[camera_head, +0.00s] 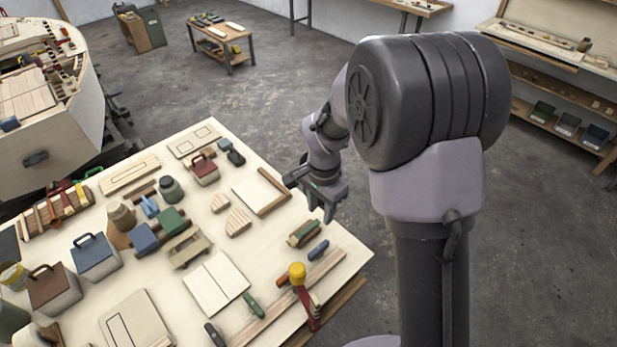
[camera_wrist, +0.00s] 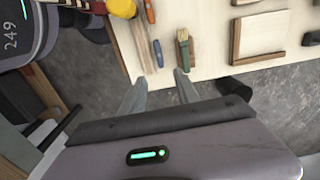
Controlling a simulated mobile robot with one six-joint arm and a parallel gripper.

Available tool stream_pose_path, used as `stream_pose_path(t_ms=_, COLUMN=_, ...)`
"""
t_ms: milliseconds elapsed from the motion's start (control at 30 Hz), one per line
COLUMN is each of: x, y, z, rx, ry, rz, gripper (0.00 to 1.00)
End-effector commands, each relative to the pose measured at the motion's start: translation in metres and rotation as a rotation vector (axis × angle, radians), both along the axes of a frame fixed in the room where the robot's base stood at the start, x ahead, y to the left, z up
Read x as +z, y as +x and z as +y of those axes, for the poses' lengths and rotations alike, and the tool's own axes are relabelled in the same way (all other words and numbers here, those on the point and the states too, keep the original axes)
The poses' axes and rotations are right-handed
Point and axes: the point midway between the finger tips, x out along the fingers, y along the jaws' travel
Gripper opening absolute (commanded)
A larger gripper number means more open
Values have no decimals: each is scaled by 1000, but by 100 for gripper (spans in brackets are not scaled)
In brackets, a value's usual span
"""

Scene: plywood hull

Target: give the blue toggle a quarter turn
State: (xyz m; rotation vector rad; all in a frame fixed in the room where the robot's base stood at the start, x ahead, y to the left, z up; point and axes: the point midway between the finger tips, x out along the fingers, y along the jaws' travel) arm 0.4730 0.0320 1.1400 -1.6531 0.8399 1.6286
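A small dark blue elongated piece (camera_head: 318,250) lies near the table's right edge. It is the likeliest blue toggle in view, but I cannot confirm it. A slim blue piece, probably the same one, shows in the wrist view (camera_wrist: 158,53), just beyond the fingertips. My gripper (camera_head: 322,211) hangs beside the table's right edge in the head view. In the wrist view my gripper (camera_wrist: 158,78) has its two fingers spread apart with nothing between them. It is not touching the blue piece.
A green-and-tan brush-like block (camera_head: 303,234) lies beside the blue piece. A yellow-topped red clamp (camera_head: 298,274) stands nearby. The worktable (camera_head: 330,240) holds many blocks, boxes and boards. Open grey floor (camera_head: 300,90) lies beyond the table.

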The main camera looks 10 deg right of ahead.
Motion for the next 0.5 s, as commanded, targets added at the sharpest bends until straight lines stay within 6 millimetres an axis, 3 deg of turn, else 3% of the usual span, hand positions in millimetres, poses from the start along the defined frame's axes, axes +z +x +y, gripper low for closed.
stream_pose_path(t_ms=167, x=-26, y=3, z=0, rx=-21, ry=-7, rz=22, gripper=38)
stream_pose_path(t_ms=500, x=-127, y=1, z=0, rx=-20, ry=-6, rz=25, gripper=38)
